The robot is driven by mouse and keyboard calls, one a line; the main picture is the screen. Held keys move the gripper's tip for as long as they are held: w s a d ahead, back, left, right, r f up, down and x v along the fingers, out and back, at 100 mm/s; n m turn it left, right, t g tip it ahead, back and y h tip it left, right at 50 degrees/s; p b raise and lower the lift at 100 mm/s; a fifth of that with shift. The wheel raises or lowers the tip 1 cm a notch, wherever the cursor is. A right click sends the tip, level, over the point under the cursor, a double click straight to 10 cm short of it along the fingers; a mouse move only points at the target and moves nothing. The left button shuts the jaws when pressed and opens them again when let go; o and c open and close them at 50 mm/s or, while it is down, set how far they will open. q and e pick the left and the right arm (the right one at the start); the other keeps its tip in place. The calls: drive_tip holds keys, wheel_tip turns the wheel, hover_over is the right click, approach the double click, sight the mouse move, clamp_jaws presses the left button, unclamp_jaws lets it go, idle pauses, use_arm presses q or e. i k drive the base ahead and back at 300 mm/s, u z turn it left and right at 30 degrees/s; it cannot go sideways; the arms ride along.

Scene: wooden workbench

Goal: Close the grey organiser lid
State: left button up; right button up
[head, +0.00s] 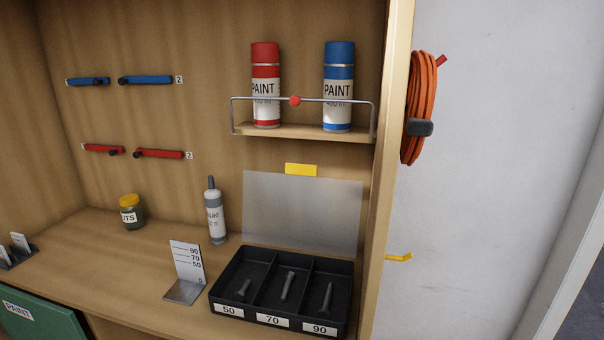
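The organiser (283,319) is a dark tray on the bench at the lower right, with three compartments labelled 50, 70 and 90. One bolt lies in each compartment: a short one (243,288), a middle one (287,286) and another (326,297). Its translucent grey lid (302,212) stands open, raised upright behind the tray. A yellow tab (300,169) shows at the middle of the lid's top edge. Neither of my grippers is in view.
A metal gauge (187,264) stands close left of the tray. A sealant bottle (215,211) and a jar (131,211) stand behind it. A shelf (300,131) with red (266,85) and blue (339,85) paint cans is above the lid. The cabinet's side panel (388,170) is close right.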

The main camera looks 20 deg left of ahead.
sight(294, 169)
drive_tip(key=u, duration=0.5)
drive_tip(key=k, duration=1.2)
drive_tip(key=z, duration=0.15)
drive_tip(key=i, duration=1.7)
drive_tip(key=u, duration=0.9)
